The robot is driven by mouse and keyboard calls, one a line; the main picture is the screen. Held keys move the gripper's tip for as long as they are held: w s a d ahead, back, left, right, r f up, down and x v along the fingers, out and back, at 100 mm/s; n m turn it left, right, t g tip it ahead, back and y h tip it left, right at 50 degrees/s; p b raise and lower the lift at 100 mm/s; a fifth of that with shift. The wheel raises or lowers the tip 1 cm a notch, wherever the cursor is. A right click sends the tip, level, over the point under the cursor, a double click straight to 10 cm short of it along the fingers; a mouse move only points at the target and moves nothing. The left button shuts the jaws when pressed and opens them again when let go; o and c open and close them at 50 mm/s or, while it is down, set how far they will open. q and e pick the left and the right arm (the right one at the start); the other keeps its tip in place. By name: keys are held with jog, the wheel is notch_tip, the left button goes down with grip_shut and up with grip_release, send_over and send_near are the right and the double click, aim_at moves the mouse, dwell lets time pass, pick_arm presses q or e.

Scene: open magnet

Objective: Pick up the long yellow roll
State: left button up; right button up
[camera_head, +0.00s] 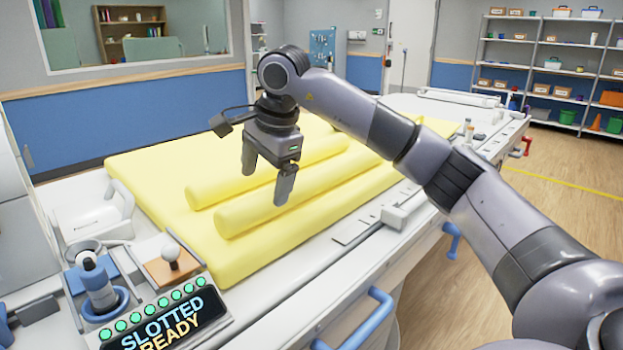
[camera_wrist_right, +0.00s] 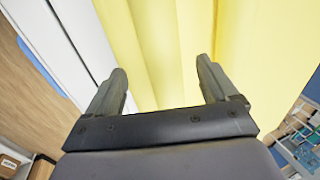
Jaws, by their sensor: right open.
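Two yellow rolls lie side by side on a yellow mattress (camera_head: 240,264). The nearer roll (camera_head: 318,186) looks longer and thicker than the farther roll (camera_head: 235,181). My right gripper (camera_head: 267,188) points down over the rolls with its fingers apart and nothing held. One fingertip overlaps the nearer roll in the head view; the exact height above it is hard to tell. In the right wrist view, yellow padding fills the space beyond the open fingers (camera_wrist_right: 162,70), and a long yellow ridge runs between them. My left gripper is not in view.
The mattress lies on a white table. At the front left stand a display panel (camera_head: 160,322) reading "SLOTTED READY", a blue joystick-like device (camera_head: 100,290) and a white knob (camera_head: 170,252). Blue handles (camera_head: 358,318) stick out from the near side. Shelves (camera_head: 550,60) stand far right.

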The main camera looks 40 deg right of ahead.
aim_at(261, 197)
jog(key=x, duration=0.5)
jog(key=shift+w+f, duration=0.2)
jog(key=shift+f, duration=0.1)
jog(key=c, duration=1.2)
jog(key=shift+o, duration=0.2)
jog(key=shift+r, duration=0.1)
